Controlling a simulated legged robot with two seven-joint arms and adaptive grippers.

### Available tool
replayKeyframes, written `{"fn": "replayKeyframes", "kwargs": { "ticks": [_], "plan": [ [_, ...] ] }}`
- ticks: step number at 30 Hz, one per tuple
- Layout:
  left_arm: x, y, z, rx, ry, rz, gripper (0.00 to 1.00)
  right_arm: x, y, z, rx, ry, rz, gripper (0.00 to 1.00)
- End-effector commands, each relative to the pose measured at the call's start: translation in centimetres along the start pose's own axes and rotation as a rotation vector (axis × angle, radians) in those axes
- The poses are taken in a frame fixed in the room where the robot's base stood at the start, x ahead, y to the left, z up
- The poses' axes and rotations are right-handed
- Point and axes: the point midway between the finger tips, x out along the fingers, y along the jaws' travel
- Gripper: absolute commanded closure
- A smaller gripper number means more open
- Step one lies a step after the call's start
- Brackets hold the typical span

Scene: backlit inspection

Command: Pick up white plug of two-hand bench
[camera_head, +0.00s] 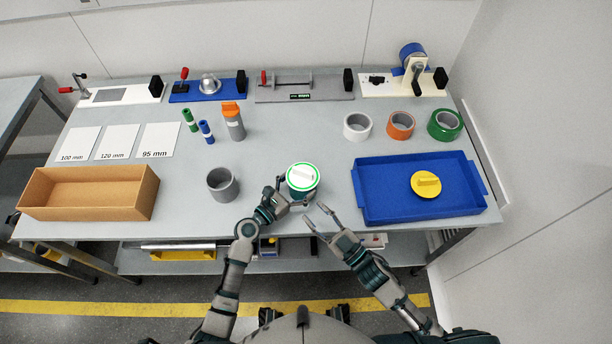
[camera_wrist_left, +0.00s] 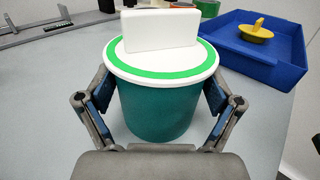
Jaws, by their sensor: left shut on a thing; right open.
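The white plug (camera_head: 301,174) has a raised flat grip and sits on top of a teal cup (camera_wrist_left: 156,108). A bright green ring (camera_wrist_left: 195,68) runs around its top face. The plug also shows upright and large in the left wrist view (camera_wrist_left: 160,32). My left gripper (camera_head: 293,194) is shut on the teal cup, one finger on each side below the plug. In the left wrist view the gripper (camera_wrist_left: 158,100) clasps the cup's wall. My right gripper (camera_head: 314,212) is open and empty, just right of and nearer than the cup.
A blue tray (camera_head: 365,208) with a yellow plug (camera_head: 426,184) lies at right. Tape rolls (camera_head: 400,125), an orange-topped bottle (camera_head: 233,122) and fixtures stand farther back. The bench between is clear.

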Motion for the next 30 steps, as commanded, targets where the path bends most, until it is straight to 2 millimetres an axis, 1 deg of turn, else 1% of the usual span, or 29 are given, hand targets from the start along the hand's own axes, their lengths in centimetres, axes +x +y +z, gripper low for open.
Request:
{"fn": "replayKeyframes", "kwargs": {
  "ticks": [1, 2, 3, 5, 6, 9, 11, 13, 15, 17, 18, 20, 21, 23, 24, 27, 30],
  "plan": [
    [-0.1, 0.0, -0.5, 0.001, 0.010, 0.000, 0.50, 1.7, 0.2, -2.1, -0.115, 0.097, -0.040, 0.58],
    [-0.1, 0.1, -0.5, 0.001, 0.010, 0.000, 0.50, 2.6, 0.1, -3.3, -0.186, 0.156, -0.068, 0.58],
    [-0.2, 0.1, -0.5, 0.001, 0.010, 0.000, 0.50, 3.6, -0.2, -5.0, -0.286, 0.236, -0.108, 0.58],
    [-0.2, 0.1, -0.5, 0.001, 0.010, 0.001, 0.50, 4.8, -1.0, -7.2, -0.446, 0.359, -0.177, 0.58],
    [-0.2, 0.1, -0.5, 0.001, 0.010, 0.001, 0.51, 5.5, -1.7, -8.6, -0.553, 0.440, -0.229, 0.58],
    [-0.2, 0.0, -0.5, 0.002, 0.011, 0.002, 0.51, 6.5, -3.5, -10.7, -0.826, 0.628, -0.371, 0.58],
    [-0.2, 0.0, -0.6, 0.003, 0.012, 0.002, 0.51, 6.8, -4.6, -11.3, -0.991, 0.730, -0.468, 0.58],
    [-0.2, 0.0, -0.6, 0.003, 0.012, 0.002, 0.51, 7.0, -5.4, -11.2, -1.181, 0.834, -0.591, 0.58],
    [-0.2, 0.0, -0.6, 0.003, 0.012, 0.002, 0.51, 7.3, -5.7, -10.4, -1.370, 0.919, -0.728, 0.58],
    [-0.2, 0.0, -0.6, 0.003, 0.012, 0.002, 0.51, 7.5, -5.2, -9.4, -1.530, 0.976, -0.857, 0.58],
    [-0.2, 0.0, -0.6, 0.004, 0.012, 0.002, 0.51, 7.8, -4.6, -8.6, -1.633, 1.003, -0.949, 0.58],
    [-0.2, 0.0, -0.5, 0.004, 0.012, 0.002, 0.51, 8.1, -3.0, -7.4, -1.782, 1.026, -1.092, 0.58],
    [-0.2, 0.0, -0.5, 0.003, 0.011, 0.002, 0.51, 8.4, -1.6, -6.7, -1.873, 1.028, -1.190, 0.58],
    [-0.2, 0.0, -0.5, 0.004, 0.011, 0.001, 0.51, 8.9, 0.7, -5.9, -1.995, 1.015, -1.334, 0.58],
    [-0.2, -0.1, -0.5, 0.003, 0.011, 0.001, 0.51, 9.2, 2.4, -5.6, -2.066, 0.995, -1.424, 0.58],
    [-0.2, -0.1, -0.5, 0.003, 0.011, 0.001, 0.51, 9.7, 6.5, -5.4, -2.201, 0.924, -1.624, 0.58],
    [-0.2, -0.1, -0.5, 0.003, 0.011, 0.001, 0.51, 10.0, 9.6, -5.7, -2.278, 0.850, -1.767, 0.58]
  ]
}}
